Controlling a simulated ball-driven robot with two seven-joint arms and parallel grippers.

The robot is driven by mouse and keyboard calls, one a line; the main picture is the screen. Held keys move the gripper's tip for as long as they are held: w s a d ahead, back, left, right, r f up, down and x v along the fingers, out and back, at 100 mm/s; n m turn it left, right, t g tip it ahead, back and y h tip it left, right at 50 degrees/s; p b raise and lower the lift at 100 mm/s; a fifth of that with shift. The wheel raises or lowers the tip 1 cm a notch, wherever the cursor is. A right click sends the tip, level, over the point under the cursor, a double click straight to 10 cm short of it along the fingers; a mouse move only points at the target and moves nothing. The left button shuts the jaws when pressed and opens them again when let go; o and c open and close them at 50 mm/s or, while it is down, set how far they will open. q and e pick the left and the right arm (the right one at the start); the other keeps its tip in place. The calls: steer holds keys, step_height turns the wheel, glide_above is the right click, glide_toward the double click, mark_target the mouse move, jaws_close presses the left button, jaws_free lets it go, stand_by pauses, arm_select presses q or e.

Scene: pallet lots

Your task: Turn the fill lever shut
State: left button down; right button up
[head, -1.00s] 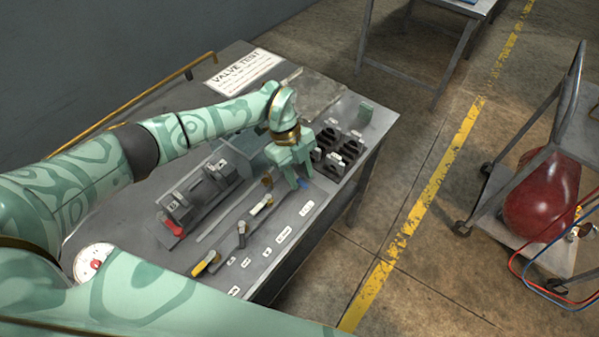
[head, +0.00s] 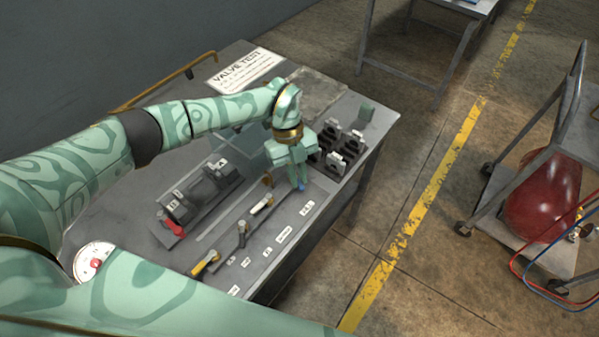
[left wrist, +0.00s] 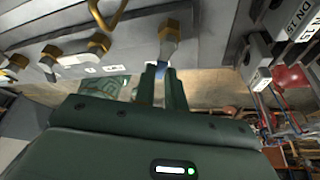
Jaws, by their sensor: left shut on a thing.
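The fill lever is a short grey handle with a blue end (head: 301,188) at the right end of the lever row on the grey bench panel. In the left wrist view the lever (left wrist: 167,48) hangs from a brass pivot, its blue end between my fingers. My left gripper (head: 298,180) reaches down over this end from above. Its fingers (left wrist: 165,82) are shut on the lever. The gripper hides most of the lever and its pivot in the head view. A small white label (head: 306,208) lies in front. My right gripper is not in view.
Black fittings with tags (head: 340,150) stand right of my gripper.

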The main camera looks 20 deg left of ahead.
arm_select(q)
steer(key=m, duration=0.2)
steer(key=a+m+y, duration=0.1)
steer(key=m, duration=0.1)
steer(key=m+g+y+b, duration=0.1)
steer(key=m, duration=0.1)
steer(key=shift+s+a+m, duration=0.2)
steer(key=shift+s+m, duration=0.1)
steer(key=m, duration=0.1)
steer(key=m+y, duration=0.1)
steer(key=shift+a+m, duration=0.3)
steer(key=shift+a, duration=0.05)
steer(key=shift+a+m+y, duration=0.25)
steer(key=shift+m+y, duration=0.1)
steer(key=shift+m, duration=0.55)
steer(key=shift+a+m+y, duration=0.2)
steer(key=shift+m+y, duration=0.15)
steer(key=shift+m, duration=0.55)
steer(key=c, duration=1.5)
jaws_free()
steer(key=shift+o, duration=0.2)
